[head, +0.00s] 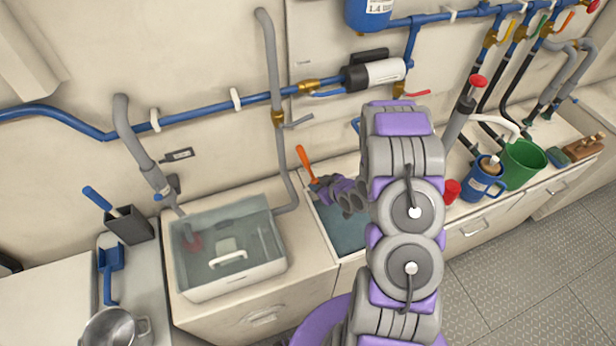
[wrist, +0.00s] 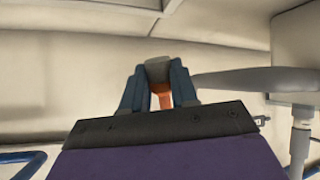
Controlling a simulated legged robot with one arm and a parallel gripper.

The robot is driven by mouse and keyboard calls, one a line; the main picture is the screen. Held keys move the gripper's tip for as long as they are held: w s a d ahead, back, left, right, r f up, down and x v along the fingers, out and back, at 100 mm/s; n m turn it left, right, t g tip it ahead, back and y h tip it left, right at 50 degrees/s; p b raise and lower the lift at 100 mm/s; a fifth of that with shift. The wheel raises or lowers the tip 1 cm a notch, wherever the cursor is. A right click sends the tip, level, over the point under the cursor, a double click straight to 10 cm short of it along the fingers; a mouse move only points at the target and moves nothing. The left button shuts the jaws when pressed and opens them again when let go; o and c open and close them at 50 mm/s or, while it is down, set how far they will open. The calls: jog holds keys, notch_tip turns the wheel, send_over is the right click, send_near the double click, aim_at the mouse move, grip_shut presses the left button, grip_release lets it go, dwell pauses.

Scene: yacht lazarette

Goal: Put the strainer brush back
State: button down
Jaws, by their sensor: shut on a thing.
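My gripper (wrist: 158,85) is shut on an orange-handled tool (head: 305,162). In the head view the handle sticks up and leans left beside my purple wrist. In the wrist view a strip of its orange (wrist: 162,98) shows between the blue fingers, with a grey-brown block at the tips. The tool's far end is hidden, so I cannot tell whether it is the strainer brush. My gripper is above the left end of an open sink (head: 325,228). A dark holder (head: 128,228) with a blue-handled tool (head: 97,198) stands at the left.
A clear water-filled bin (head: 230,285) stands left of the sink, below a grey hose (head: 140,150). A blue scoop-like tool (head: 110,262) and a metal pot (head: 112,328) are at lower left. A blue mug (head: 482,182) and green bucket (head: 522,165) stand right of my arm. Pipes line the wall.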

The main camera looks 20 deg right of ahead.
jog(key=w+f, duration=0.1)
jog(key=w, duration=0.2)
jog(key=w+f+b, duration=0.1)
jog(key=w, duration=0.2)
jog(key=w+f, duration=0.1)
jog(key=w, duration=0.2)
jog(key=shift+d, duration=0.2)
jog(key=f+b, duration=0.1)
jog(key=f, duration=0.3)
jog(key=shift+w+b, duration=0.2)
jog(key=shift+b, duration=0.1)
jog(key=shift+w+f, duration=0.15)
jog(key=shift+w, duration=0.15)
jog(key=c, duration=0.9)
grip_release()
jog(key=shift+o, duration=0.2)
jog(key=shift+s, duration=0.1)
